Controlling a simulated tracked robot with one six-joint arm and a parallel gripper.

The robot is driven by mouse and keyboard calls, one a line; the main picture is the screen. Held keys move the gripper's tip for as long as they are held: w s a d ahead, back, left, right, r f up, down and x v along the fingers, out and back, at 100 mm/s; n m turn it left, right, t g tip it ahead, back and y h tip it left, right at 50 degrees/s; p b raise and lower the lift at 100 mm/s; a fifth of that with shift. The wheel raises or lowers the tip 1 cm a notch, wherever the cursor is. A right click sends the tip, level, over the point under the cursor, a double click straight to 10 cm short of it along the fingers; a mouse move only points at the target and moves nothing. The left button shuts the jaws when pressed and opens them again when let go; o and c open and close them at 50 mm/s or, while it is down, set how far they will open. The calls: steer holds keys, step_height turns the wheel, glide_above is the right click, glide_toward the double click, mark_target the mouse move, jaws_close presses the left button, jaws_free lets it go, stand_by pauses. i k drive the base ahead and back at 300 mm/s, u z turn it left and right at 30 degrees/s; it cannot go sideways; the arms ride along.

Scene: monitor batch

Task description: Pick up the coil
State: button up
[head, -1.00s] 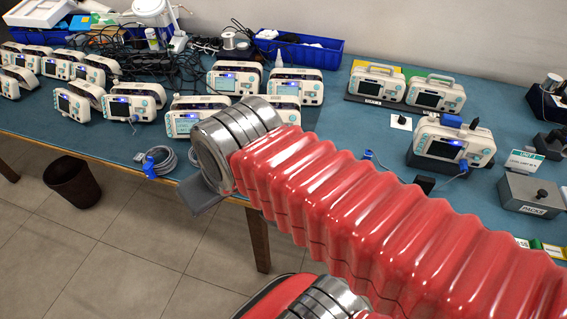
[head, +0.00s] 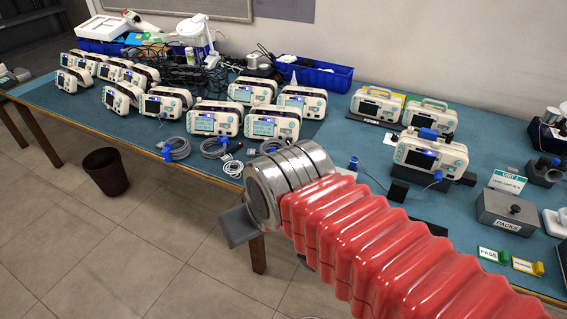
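A grey cable coil with a blue tie or plug (head: 176,150) lies near the front edge of the blue table top, left of my arm. A second grey coil (head: 203,148) lies just right of it, and a smaller white coil (head: 232,169) is further right, close to my arm's metal end. My gripper (head: 238,226) shows only as a dark grey piece beyond the metal rings, over the table's front edge. It is apart from the coils in the picture. Its fingertips are hidden, so I cannot tell if it is open.
Several white monitors (head: 217,119) stand behind the coils. A blue bin (head: 318,78) is at the back. A grey PACKS box (head: 506,213) and PASS sign (head: 490,255) are on the right. A dark waste bin (head: 106,172) stands on clear floor at left.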

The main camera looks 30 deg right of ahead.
mark_target(250, 152)
steer(key=k, duration=0.4)
steer(key=z, duration=0.3)
steer(key=i, duration=1.65)
steer(key=z, duration=0.05)
